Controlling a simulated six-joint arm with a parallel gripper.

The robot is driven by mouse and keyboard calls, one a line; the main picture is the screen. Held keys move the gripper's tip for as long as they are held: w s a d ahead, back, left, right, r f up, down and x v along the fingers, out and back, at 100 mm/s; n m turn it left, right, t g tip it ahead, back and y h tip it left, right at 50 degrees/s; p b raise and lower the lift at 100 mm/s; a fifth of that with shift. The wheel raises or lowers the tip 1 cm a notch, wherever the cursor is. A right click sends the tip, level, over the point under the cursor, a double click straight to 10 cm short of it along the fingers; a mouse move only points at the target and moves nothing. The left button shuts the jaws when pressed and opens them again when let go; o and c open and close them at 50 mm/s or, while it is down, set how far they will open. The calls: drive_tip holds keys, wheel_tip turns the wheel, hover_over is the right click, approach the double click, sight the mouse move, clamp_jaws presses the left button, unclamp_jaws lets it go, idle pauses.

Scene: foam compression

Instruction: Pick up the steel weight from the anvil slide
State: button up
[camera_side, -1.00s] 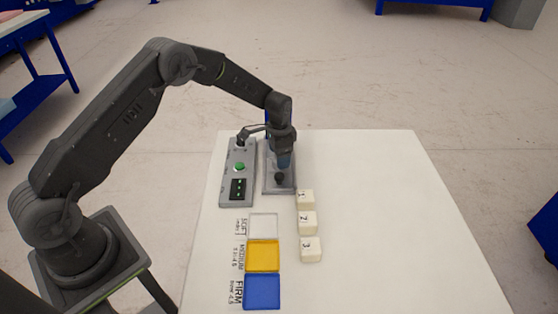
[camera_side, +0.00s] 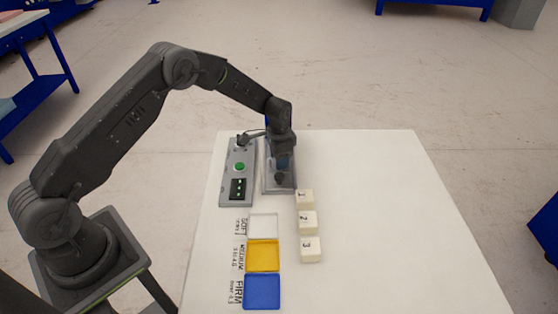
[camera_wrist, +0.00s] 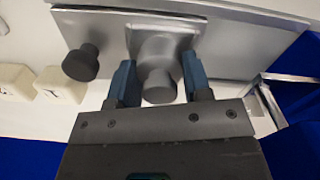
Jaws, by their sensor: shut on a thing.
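In the wrist view, the grey steel weight (camera_wrist: 160,58), a round body with a narrower knob, sits between the two blue fingers of my gripper (camera_wrist: 160,88). My gripper is shut on it. The weight is over the plate of the anvil slide (camera_wrist: 228,58); I cannot tell whether they touch. In the side view, my gripper (camera_side: 283,163) points down over the anvil slide (camera_side: 270,189) at the table's back left. The weight is mostly hidden there by the gripper. A dark round knob (camera_wrist: 80,62) stands on the slide, left of the fingers.
A grey panel with a green button (camera_side: 239,167) lies close left of the slide. White blocks numbered 1, 2 and 3 (camera_side: 308,220) stand in front right. White, yellow (camera_side: 263,255) and blue (camera_side: 262,291) pads lie nearer the front. The table's right side is clear.

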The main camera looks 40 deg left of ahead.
drive_tip(key=shift+r, duration=0.1)
drive_tip(key=shift+c, duration=0.7)
